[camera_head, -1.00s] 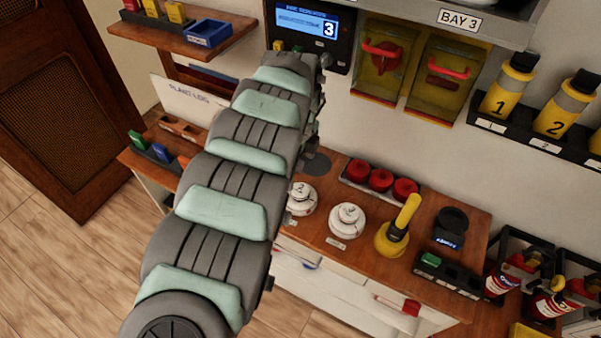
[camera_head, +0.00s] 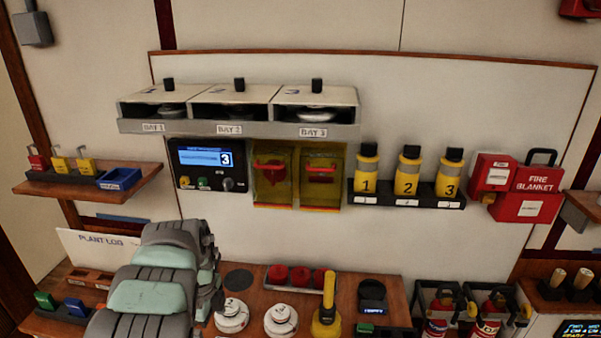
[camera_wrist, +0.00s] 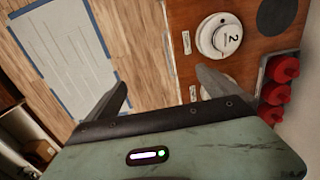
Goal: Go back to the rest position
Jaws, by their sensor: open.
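My gripper (camera_wrist: 165,92) shows in the wrist view with its two dark fingers spread wide and nothing between them. It is above the edge of the wooden bench (camera_wrist: 185,20), with the wood floor (camera_wrist: 140,45) below. A white round detector marked 2 (camera_wrist: 222,38) lies on the bench beyond the right finger. In the head view my arm rises at the lower left and hides part of the bench; the fingers are hidden there.
On the bench stand white detectors (camera_head: 281,320), red caps (camera_head: 300,277) and a yellow handled tool (camera_head: 327,315). Above are a display panel (camera_head: 212,168), yellow covers (camera_head: 272,175) and three bays (camera_head: 238,105). Numbered yellow canisters (camera_head: 408,175) stand right. A taped white sheet (camera_wrist: 66,58) lies on the floor.

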